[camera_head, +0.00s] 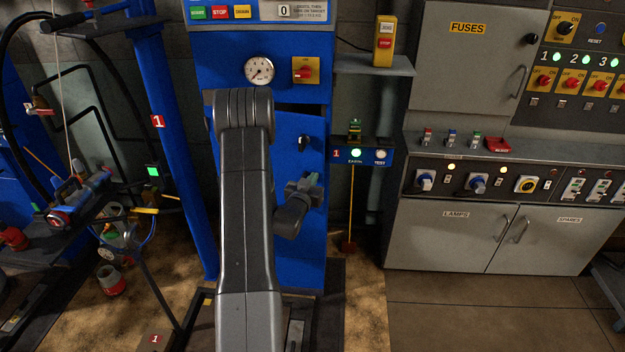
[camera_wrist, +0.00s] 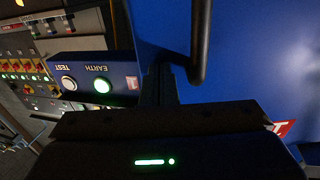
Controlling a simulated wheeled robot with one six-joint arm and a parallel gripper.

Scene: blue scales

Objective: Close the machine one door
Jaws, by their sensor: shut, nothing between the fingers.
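Machine one is the blue cabinet (camera_head: 210,70) behind my arm. Its blue door (camera_head: 287,135) has a slanted top edge with a dark gap above it, so it looks slightly ajar. A black handle (camera_head: 303,143) sits on the door. My gripper (camera_head: 312,182) is shut and empty in front of the door, below the handle. In the wrist view, the shut fingers (camera_wrist: 158,85) are beside a dark bar (camera_wrist: 200,40), with the blue door face (camera_wrist: 250,60) behind. I cannot tell whether they touch it. My arm hides much of the cabinet.
An earth/test box (camera_head: 362,153) with a lit green lamp is close right of the cabinet; it also shows in the wrist view (camera_wrist: 95,82). A yellow rod (camera_head: 350,205) hangs below it. A blue post (camera_head: 180,120) stands left. Grey cabinets (camera_head: 450,235) stand right.

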